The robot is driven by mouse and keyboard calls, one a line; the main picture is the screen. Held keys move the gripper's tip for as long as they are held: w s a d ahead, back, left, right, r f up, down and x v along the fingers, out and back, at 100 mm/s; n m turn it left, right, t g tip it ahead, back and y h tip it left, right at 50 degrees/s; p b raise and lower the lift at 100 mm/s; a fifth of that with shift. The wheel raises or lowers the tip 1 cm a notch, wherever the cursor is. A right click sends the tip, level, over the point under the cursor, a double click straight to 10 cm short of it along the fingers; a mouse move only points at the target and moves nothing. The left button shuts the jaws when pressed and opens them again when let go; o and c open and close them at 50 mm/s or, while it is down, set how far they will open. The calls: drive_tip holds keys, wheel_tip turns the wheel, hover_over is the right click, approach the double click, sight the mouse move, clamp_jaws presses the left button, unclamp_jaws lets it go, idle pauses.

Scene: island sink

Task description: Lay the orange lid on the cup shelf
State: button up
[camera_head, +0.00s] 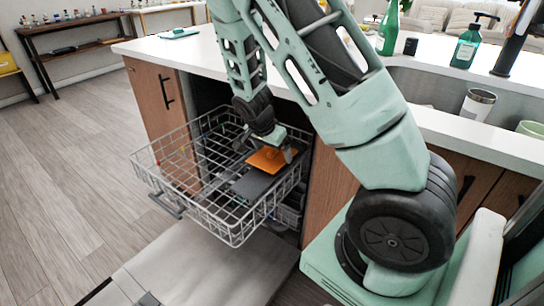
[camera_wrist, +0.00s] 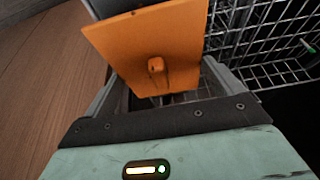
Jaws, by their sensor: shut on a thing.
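The orange lid (camera_head: 268,160) is a flat square plate over the upper dishwasher rack in the head view. In the wrist view the orange lid (camera_wrist: 150,35) fills the upper middle, with a small knob facing me. My gripper (camera_head: 275,148) is shut on the lid; in the wrist view my gripper (camera_wrist: 163,78) has one finger on each side of it. The cup shelf (camera_head: 252,184) seems to be the dark grey panel in the rack, just in front of and below the lid. I cannot tell whether the lid touches it.
The wire rack (camera_head: 236,236) is pulled out above the lowered dishwasher door (camera_head: 205,268). Wooden cabinet fronts stand on both sides. The white counter (camera_head: 190,55) lies above, with a soap bottle (camera_head: 466,45) and a tumbler (camera_head: 478,104) at right. Open floor lies left.

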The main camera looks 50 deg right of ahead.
drive_tip(key=shift+f, duration=1.05)
